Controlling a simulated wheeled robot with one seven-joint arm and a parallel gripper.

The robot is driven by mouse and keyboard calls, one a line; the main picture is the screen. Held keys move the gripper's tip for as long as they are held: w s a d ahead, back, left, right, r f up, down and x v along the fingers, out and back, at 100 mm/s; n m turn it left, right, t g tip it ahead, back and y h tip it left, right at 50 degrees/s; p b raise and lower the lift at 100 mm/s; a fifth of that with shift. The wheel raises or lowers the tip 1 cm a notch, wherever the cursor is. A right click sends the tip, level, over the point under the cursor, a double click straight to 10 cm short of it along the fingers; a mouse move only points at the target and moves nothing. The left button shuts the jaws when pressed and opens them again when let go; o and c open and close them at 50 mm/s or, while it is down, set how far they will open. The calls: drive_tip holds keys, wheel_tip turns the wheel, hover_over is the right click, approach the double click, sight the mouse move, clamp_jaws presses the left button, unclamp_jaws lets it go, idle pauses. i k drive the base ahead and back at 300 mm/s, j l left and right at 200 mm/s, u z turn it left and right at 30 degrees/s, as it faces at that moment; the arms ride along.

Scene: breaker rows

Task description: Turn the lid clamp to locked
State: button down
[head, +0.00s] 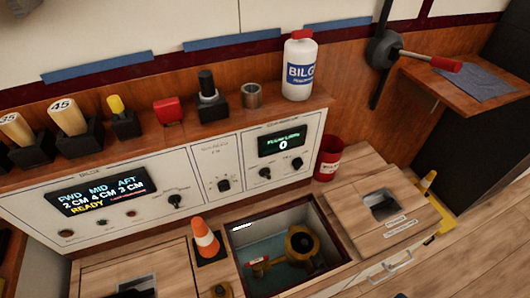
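I cannot tell for certain which part is the lid clamp. A wooden hatch lid (353,200) with a dark square recess and small labels lies at the right of the low bench. A yellow upright piece (428,180) stands at its far right corner, above a yellow edge. An open hatch (238,228) beside the lid shows a brass fitting (303,241) and a red-handled part (260,262) inside. No clamp marking is readable. My gripper is not in view.
A control panel (150,230) with displays and knobs runs along the back. Its shelf holds a white bilge bottle (299,70) and several small items. An orange cone (205,240) stands left of the open hatch. A red cup (329,158) stands behind the lid. Wooden floor at right is clear.

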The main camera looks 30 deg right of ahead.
sight(314, 263)
drive_tip(key=k+z, duration=0.35)
drive_tip(key=k, duration=0.5)
